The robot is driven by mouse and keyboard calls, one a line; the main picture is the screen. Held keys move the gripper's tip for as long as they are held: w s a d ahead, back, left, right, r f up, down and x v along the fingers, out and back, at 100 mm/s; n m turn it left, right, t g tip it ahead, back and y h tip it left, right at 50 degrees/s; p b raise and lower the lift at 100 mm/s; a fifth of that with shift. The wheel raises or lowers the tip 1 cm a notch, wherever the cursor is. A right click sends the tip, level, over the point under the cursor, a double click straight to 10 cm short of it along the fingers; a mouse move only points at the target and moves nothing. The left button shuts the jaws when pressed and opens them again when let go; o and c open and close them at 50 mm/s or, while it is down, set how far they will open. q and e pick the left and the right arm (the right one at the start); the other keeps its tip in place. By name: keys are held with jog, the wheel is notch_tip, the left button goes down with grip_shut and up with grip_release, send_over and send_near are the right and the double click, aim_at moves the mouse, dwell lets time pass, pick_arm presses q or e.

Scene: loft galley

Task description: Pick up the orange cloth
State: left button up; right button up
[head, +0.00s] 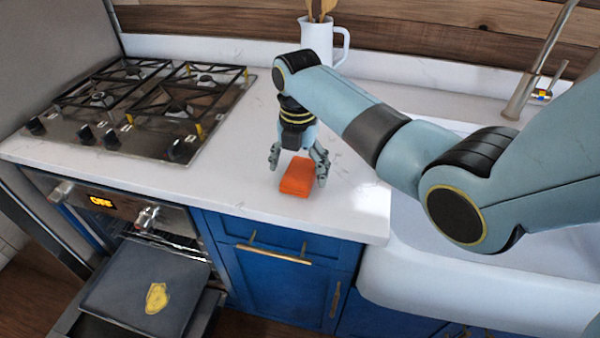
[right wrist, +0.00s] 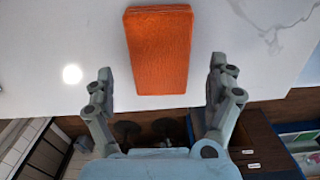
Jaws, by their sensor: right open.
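The orange cloth (head: 298,177) is a folded rectangular block lying on the white countertop near its front edge. It also shows in the right wrist view (right wrist: 158,50), at the top middle. My right gripper (head: 299,174) is open above the cloth, pointing down, with one finger on either side of it in the head view. In the right wrist view the fingers (right wrist: 164,88) are spread wider than the cloth, and nothing is between their tips but the cloth's near end and the counter beyond. My left gripper is not in view.
A gas stove (head: 140,100) sits at left on the counter (head: 235,150). A white pitcher (head: 318,42) with utensils stands behind my gripper. A sink (head: 430,225) and faucet (head: 525,85) are at right. Below, the oven is open with a dark tray (head: 110,285) holding something yellow.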

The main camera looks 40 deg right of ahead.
jog(key=shift+f, duration=0.9)
jog(key=c, duration=1.2)
jog(key=shift+o, duration=0.2)
jog(key=shift+r, duration=0.15)
jog(key=r, duration=0.4)
jog(key=shift+s+d, duration=0.15)
jog(key=shift+d, duration=0.05)
jog(key=s+d+r+b, duration=0.1)
jog(key=s+d+r, duration=0.5)
jog(key=s, duration=0.3)
jog(key=shift+s+r, duration=0.25)
jog(key=shift+r, duration=0.15)
